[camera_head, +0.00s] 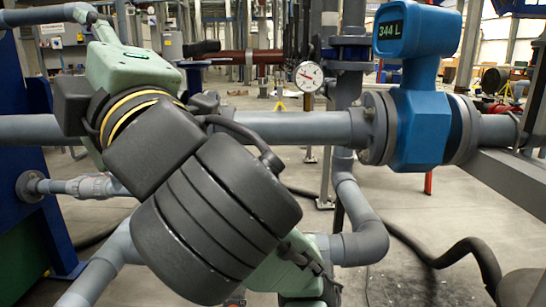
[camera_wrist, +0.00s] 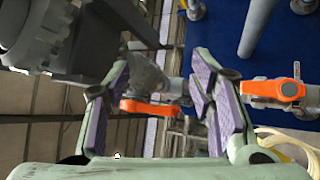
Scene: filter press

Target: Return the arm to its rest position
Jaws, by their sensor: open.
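My arm (camera_head: 200,180) fills the left and centre of the head view, its dark joints and pale green links bent close to the camera. My gripper (camera_wrist: 158,98) shows in the wrist view with its two purple-padded fingers apart. Nothing is held between the pads. Behind the gap is an orange valve handle (camera_wrist: 148,107) on a grey pipe, apart from the fingers as far as I can tell. In the head view the gripper itself is not clearly visible.
A grey pipe (camera_head: 300,126) runs across behind my arm, with a pressure gauge (camera_head: 309,76) and a blue flow meter (camera_head: 418,100) reading 344 L. A second orange handle (camera_wrist: 273,89) is right of the fingers. A black hose (camera_head: 450,252) lies on the floor at right.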

